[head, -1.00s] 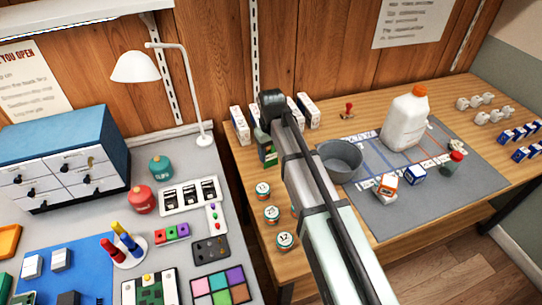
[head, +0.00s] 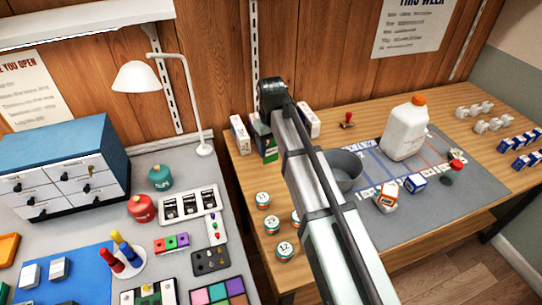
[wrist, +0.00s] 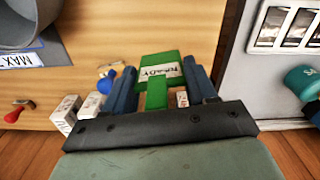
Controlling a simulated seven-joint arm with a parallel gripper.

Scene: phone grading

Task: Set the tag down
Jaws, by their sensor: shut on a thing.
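The green tag (wrist: 160,66), with a white label, is between the two dark blue fingers of my gripper (wrist: 160,88) in the wrist view. My gripper is shut on its narrow green stem. In the head view the green tag (head: 264,143) shows in part beside my arm, near the white cartons at the back of the wooden table. I cannot tell whether the tag touches the table.
White cartons (head: 240,134) stand close by at the wall side. A red-handled stamp (head: 347,119) stands to their right. A grey bowl (head: 349,168) is partly behind my arm. Small labelled jars (head: 263,200) stand at the left front. A white jug (head: 404,130) stands on the grey mat (head: 482,181).

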